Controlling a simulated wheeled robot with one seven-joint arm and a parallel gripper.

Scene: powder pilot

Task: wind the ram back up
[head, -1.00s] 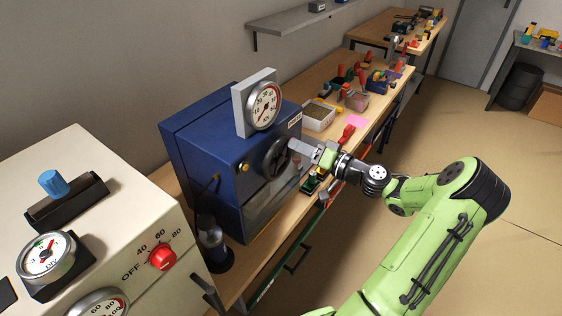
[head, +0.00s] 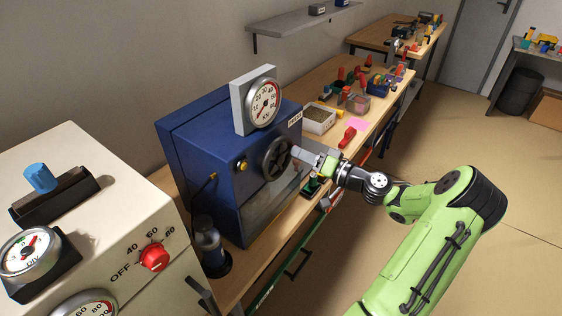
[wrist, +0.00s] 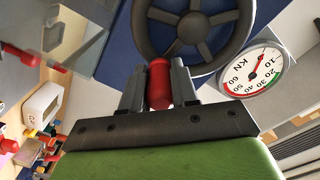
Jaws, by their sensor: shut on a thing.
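A blue press (head: 205,140) stands on the bench in the head view, with a dark spoked handwheel (head: 277,158) on its front. The wheel also fills the top of the wrist view (wrist: 195,40). A red handle (wrist: 158,83) at the wheel's rim sits between my gripper's fingers in the wrist view. My gripper (wrist: 158,88) is shut on this handle; in the head view my gripper (head: 299,153) covers the handle, at the wheel's right side. A round kN gauge (head: 264,103) is mounted on the press; it also shows in the wrist view (wrist: 252,72).
A cream control box (head: 90,215) with a red knob (head: 154,257) stands at front left. A dark cylinder (head: 212,250) stands beside the press. Bins and tools crowd the bench (head: 318,80) behind. The floor (head: 480,120) to the right is open.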

